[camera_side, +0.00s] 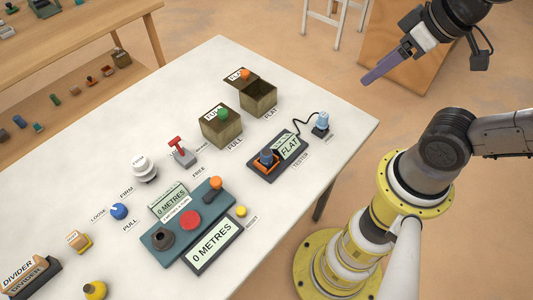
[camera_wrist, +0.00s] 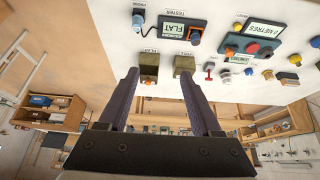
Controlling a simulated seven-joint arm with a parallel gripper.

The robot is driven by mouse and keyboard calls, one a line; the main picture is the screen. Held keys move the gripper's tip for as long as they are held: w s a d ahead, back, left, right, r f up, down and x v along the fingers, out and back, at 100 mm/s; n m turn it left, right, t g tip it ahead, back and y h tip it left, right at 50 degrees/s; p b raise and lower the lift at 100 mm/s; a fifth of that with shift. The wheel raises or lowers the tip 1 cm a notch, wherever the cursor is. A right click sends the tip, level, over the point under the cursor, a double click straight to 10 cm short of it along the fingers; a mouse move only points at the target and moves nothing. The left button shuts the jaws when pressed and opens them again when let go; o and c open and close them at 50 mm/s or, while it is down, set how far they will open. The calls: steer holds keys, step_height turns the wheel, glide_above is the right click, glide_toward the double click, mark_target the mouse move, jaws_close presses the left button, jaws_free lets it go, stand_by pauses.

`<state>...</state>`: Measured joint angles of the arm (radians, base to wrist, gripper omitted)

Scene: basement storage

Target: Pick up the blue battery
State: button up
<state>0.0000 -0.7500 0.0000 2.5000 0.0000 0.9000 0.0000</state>
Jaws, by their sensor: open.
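A dark blue battery (camera_side: 266,157) stands upright in an orange-rimmed socket on the black tester (camera_side: 262,171). In the wrist view the battery (camera_wrist: 195,37) is at the upper middle, next to the tester's display, which reads FLAT. My gripper (camera_side: 370,80) is high off the table's right end, well apart from the battery. Its fingers (camera_wrist: 160,72) are spread with nothing between them. The box labelled FLAT (camera_side: 259,103) has its orange-knobbed lid raised. The box labelled FULL (camera_side: 221,131) has a green knob on top and looks closed. The inside of the FLAT box is dark.
A light blue probe (camera_side: 321,122) on a black cord stands beside the tester. A red lever (camera_side: 178,147), a white knob (camera_side: 143,166) and a teal panel (camera_side: 190,221) with metre displays are farther left.

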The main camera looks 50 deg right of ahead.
stand_by(0.3)
steer(key=shift+o, duration=0.7)
